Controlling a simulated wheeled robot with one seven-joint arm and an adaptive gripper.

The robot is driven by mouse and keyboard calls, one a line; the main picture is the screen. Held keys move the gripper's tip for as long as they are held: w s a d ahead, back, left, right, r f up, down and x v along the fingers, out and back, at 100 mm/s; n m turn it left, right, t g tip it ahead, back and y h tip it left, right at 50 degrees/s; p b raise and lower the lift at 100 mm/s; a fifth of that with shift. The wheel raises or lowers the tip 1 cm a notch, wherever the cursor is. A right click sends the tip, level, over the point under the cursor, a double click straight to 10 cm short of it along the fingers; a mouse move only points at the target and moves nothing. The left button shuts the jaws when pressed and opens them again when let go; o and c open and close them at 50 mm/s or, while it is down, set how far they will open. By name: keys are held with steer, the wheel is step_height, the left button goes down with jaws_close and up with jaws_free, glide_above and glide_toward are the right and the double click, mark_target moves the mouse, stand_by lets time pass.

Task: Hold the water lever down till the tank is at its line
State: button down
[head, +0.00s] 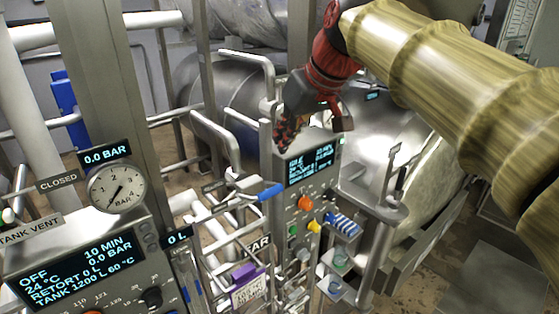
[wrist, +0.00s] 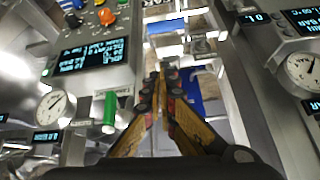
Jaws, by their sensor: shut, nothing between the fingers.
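A lever with a blue grip (head: 270,192) sticks out over the pipework in the middle of the head view. I cannot read its label, so I cannot tell if it is the water lever. My gripper (head: 284,143) is above and behind it, apart from it, beside the control box. In the wrist view my gripper (wrist: 166,72) has its fingers together with nothing between them. The left panel screen (head: 75,268) reads retort 0 L and tank 1200 L, 60 °C. A small display (head: 177,237) reads 0 L. I cannot make out the tank's line.
The control box (head: 306,200) with orange, green and yellow knobs stands close below my gripper. Pipes and rails (head: 215,135) crowd the left. A dial gauge (head: 117,188) shows near zero. A green cylinder (wrist: 110,108) is left of the fingers in the wrist view.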

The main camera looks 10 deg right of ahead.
steer(key=shift+s+a+r+n, duration=0.25)
steer(key=shift+s+r+n, duration=0.55)
steer(key=shift+r, duration=0.3)
steer(key=p, duration=0.2)
glide_above(270, 189)
step_height(270, 189, down, 9)
step_height(270, 189, down, 3)
steer(key=shift+w+f, duration=0.1)
steer(key=shift+f, duration=0.1)
